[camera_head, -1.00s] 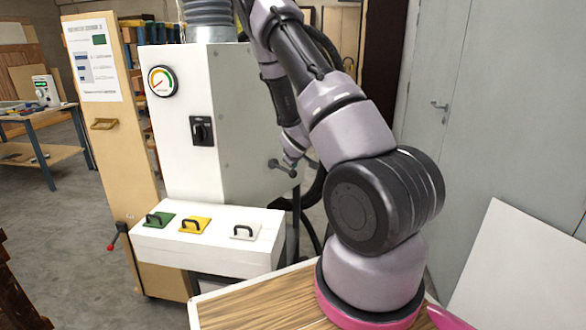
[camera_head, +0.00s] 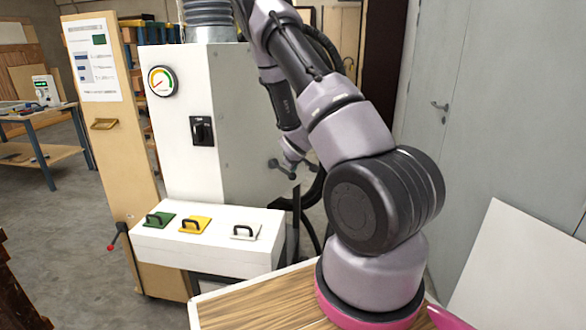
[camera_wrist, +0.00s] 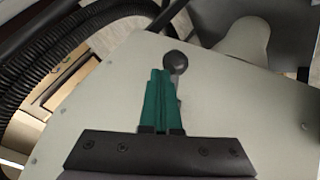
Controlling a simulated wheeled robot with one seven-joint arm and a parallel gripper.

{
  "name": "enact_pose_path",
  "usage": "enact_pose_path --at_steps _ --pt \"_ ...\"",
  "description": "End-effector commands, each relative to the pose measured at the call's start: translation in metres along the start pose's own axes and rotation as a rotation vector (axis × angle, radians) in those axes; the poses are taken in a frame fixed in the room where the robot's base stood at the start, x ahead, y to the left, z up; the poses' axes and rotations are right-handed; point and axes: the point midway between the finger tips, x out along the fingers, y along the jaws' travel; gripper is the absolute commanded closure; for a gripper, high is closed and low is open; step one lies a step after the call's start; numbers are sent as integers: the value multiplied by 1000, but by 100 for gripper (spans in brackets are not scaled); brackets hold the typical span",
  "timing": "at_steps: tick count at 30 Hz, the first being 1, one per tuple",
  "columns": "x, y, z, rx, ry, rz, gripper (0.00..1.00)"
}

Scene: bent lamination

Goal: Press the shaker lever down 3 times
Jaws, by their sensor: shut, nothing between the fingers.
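The shaker lever shows in the wrist view as a black ball knob (camera_wrist: 176,62) on a short shaft, standing out from the grey side panel (camera_wrist: 225,105). My gripper's green fingers (camera_wrist: 160,73) are together and empty, just left of the knob and over part of the shaft. I cannot tell whether they touch it. In the head view, my gripper (camera_head: 291,163) is small beside the grey side of the white machine (camera_head: 235,110), close to the dark lever (camera_head: 274,163). My arm hides part of that area.
A white box with green (camera_head: 160,220), yellow (camera_head: 195,225) and white (camera_head: 245,232) handled plates stands in front of the machine. A red-tipped handle (camera_head: 112,246) is at its left. Black ribbed hoses (camera_wrist: 45,60) run near my gripper. A grey door (camera_head: 440,100) is at the right.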

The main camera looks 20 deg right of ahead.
Motion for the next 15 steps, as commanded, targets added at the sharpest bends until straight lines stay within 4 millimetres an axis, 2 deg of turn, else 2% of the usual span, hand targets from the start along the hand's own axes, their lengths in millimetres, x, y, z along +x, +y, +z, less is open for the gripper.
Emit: enact_pose_path --at_steps 15 --pt "4 -3 5 1 -3 0 100"
